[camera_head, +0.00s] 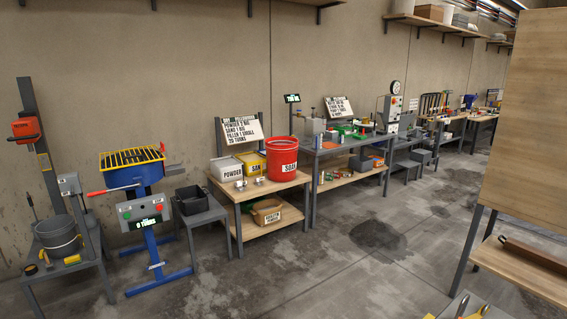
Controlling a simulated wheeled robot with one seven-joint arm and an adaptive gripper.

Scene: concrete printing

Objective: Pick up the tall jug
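I cannot make out a tall jug for certain. Several small containers stand on the grey middle bench (345,147), but they are too small to tell apart. A large red bucket (282,160) stands on the nearer wooden bench (262,188), beside a white powder bin (226,167) and a yellow sand bin (251,161). My gripper is not in view.
A blue stand with a yellow grate (133,157) and a grey stool with a black bin (191,197) stand at left. A grey bucket (58,235) is on a rack at far left. A tall wooden panel (525,130) blocks the right. The middle floor is clear, with dark stains.

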